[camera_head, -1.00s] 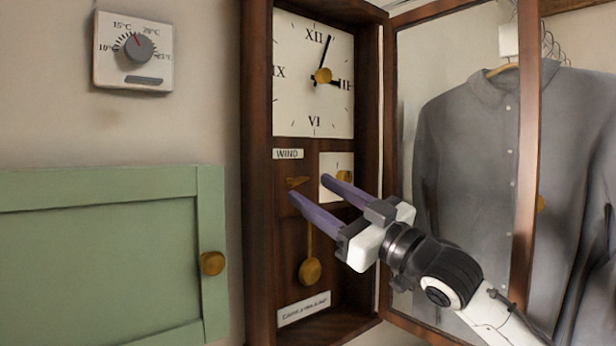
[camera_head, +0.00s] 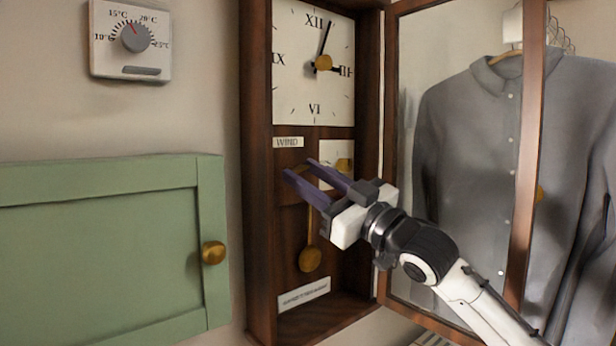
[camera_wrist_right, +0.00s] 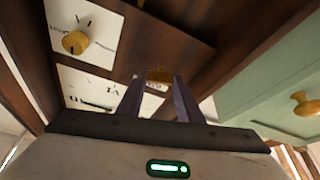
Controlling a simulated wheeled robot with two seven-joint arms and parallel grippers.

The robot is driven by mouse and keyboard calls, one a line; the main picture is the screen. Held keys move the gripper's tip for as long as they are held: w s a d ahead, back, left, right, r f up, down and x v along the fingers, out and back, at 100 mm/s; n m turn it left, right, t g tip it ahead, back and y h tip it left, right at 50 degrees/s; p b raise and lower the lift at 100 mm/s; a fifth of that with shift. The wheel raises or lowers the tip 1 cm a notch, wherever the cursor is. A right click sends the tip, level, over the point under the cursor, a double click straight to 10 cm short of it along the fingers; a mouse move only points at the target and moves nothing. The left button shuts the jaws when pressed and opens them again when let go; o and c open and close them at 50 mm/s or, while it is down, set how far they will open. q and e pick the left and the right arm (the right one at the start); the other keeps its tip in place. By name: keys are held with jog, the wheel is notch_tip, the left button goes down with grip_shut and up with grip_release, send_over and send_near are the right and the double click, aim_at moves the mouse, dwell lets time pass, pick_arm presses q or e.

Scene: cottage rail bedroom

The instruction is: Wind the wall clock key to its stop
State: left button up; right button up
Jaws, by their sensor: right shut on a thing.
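The wall clock (camera_head: 258,200) has a dark wood case. Its white face (camera_head: 295,95) shows at the top, with a small WIND label (camera_head: 288,142) below it. My right gripper (camera_head: 299,167) reaches in from the lower right, its purple fingers just under that label. In the right wrist view, which shows the clock upside down, the gripper (camera_wrist_right: 158,84) is shut on the brass winding key (camera_wrist_right: 158,75), which shows between the fingertips. In the head view the fingers mostly hide the key. My left gripper is not in view.
A small white dial panel with a brass knob (camera_head: 343,165) sits right beside the fingers. The pendulum (camera_head: 310,259) hangs below them. The clock's framed door (camera_head: 528,160) stands open to the right, before a grey shirt (camera_head: 465,140). A green cabinet door (camera_head: 100,250) is at left.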

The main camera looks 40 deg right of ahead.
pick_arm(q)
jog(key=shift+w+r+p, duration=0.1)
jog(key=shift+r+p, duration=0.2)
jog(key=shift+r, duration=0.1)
pick_arm(e)
jog(key=shift+a+m+h, duration=0.1)
jog(key=shift+m+h, duration=0.8)
jog(key=shift+m, duration=0.6)
jog(key=o, duration=1.1)
pick_arm(q)
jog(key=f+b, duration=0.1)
jog(key=b, duration=0.1)
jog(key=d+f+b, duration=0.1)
jog(key=b, duration=0.1)
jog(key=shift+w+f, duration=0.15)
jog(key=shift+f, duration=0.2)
pick_arm(e)
jog(key=v, duration=1)
jog(key=shift+s+f, duration=0.15)
jog(key=shift+f, duration=0.1)
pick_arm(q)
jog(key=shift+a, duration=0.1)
